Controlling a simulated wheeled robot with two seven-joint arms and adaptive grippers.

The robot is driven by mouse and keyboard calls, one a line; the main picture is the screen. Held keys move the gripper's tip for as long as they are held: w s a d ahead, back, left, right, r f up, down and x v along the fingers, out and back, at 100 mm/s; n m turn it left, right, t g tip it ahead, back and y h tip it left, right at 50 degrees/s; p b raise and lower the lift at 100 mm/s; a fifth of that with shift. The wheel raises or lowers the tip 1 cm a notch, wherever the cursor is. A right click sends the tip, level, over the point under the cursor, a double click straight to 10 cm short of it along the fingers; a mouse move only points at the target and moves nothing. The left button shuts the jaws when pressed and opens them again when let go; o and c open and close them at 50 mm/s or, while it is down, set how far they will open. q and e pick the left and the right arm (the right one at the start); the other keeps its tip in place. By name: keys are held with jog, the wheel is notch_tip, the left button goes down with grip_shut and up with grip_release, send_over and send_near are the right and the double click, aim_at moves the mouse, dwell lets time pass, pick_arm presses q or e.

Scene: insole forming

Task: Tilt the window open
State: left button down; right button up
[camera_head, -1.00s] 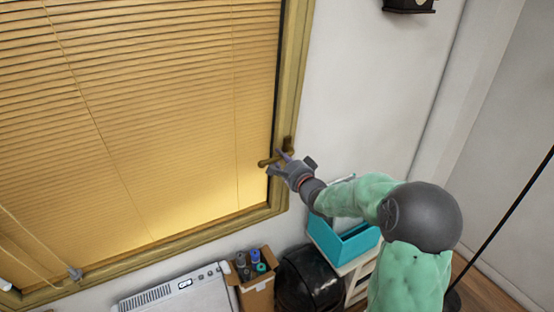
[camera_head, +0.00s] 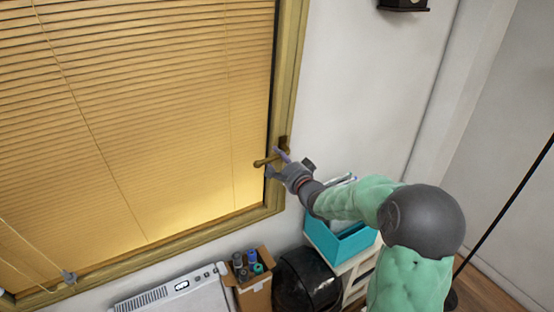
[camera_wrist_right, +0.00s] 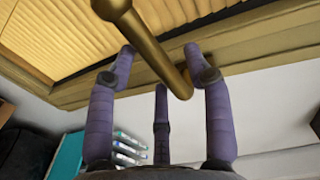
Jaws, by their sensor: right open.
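The window (camera_head: 150,110) fills the left of the head view, with a yellow blind over its pane and a wooden frame (camera_head: 285,80). Its brass handle (camera_head: 264,161) sticks out to the left, roughly level, from the right side of the frame. My right gripper (camera_head: 280,164) is at the handle. In the right wrist view the handle (camera_wrist_right: 150,45) runs between the spread fingers of the gripper (camera_wrist_right: 160,72), which is open. I cannot tell whether any finger touches the handle. My left gripper is not in view.
Below the window stand a white heater (camera_head: 180,295), a cardboard box (camera_head: 256,292) with several bottles, a black bin (camera_head: 308,280) and a turquoise tray (camera_head: 340,240) on a white unit. A dark wall-mounted object (camera_head: 403,4) is at the top. The wall right of the window is bare.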

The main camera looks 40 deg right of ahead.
jog(key=v, duration=1)
jog(key=shift+s+a, duration=0.15)
jog(key=shift+s, duration=0.25)
jog(key=shift+f, duration=0.1)
jog(key=w+a+f+n+g+y+b, duration=0.2)
jog(key=a+f+b, duration=0.3)
jog(key=f, duration=0.9)
jog(key=w+a+f+n+g+y+b, duration=0.1)
jog(key=w+a+f+n+g+b, duration=0.2)
jog(key=a+f, duration=0.75)
jog(key=w+a+f+n+g+y+b, duration=0.15)
jog(key=f+b, duration=0.35)
jog(key=f, duration=1.2)
jog(key=s+a+f+n+g+y+b, duration=0.1)
jog(key=s+a+f+n+g+b, duration=0.2)
jog(key=s+a+f, duration=0.3)
jog(key=s+a+f+n+g+y+b, duration=0.1)
jog(key=s+a+f+n+g+b, duration=0.2)
jog(key=f, duration=1)
jog(key=s+a+f+n+g+y+b, duration=0.1)
jog(key=s+a+f+n+g+b, duration=0.3)
jog(key=s+a+f, duration=0.5)
jog(key=a+n, duration=0.1)
jog(key=a, duration=0.3)
jog(key=shift+s+f+y, duration=0.2)
jog(key=shift+s+y, duration=0.15)
jog(key=shift+s, duration=0.05)
